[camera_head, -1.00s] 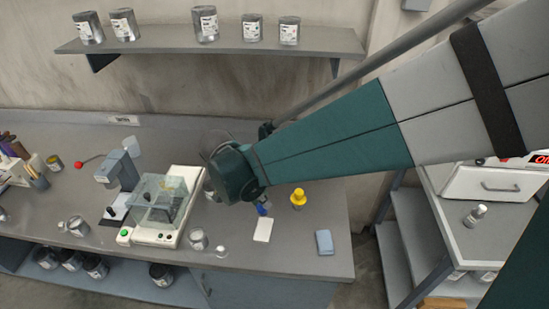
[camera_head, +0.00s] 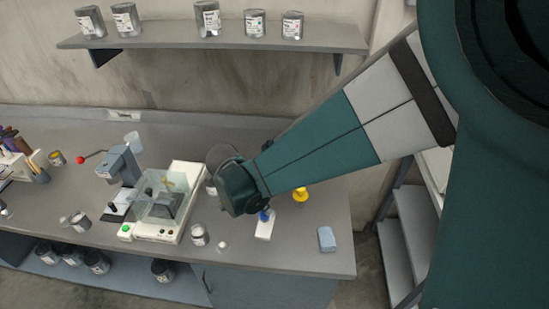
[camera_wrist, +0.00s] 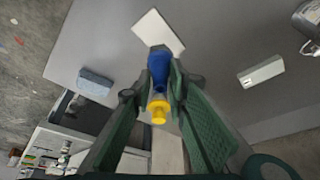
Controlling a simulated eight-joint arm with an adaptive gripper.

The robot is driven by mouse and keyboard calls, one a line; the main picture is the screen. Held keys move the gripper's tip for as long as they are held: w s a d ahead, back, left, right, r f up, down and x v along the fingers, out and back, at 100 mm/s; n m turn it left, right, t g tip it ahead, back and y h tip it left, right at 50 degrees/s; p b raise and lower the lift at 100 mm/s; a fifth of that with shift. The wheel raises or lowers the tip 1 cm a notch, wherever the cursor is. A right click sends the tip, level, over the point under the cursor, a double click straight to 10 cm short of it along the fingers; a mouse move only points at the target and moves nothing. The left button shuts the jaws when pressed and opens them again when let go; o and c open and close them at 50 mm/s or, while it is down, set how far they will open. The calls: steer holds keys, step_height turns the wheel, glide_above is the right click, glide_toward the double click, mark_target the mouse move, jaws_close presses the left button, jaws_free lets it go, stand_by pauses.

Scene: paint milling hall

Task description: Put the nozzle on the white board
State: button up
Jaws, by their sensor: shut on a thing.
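My gripper (camera_wrist: 163,88) is shut on the nozzle, which has a blue end (camera_wrist: 158,66) pointing away from the wrist and a yellow end (camera_wrist: 158,108) nearer the camera. In the head view my arm hides most of the gripper; only the blue end (camera_head: 266,215) shows beside it. The white board (camera_head: 264,230) lies flat on the bench. In the wrist view the blue end reaches the near edge of the board (camera_wrist: 159,29). I cannot tell whether it touches or hovers.
Bare bench lies between board and sponge.

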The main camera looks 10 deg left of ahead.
mark_target(265, 214)
steer(key=shift+f, duration=2.1)
steer(key=shift+f+b, duration=0.15)
steer(key=shift+b, duration=0.25)
steer(key=o, duration=0.9)
steer(key=shift+r, duration=0.2)
steer(key=shift+p+v, duration=0.8)
steer(key=shift+v, duration=5.15)
steer(key=shift+d+r, duration=0.1)
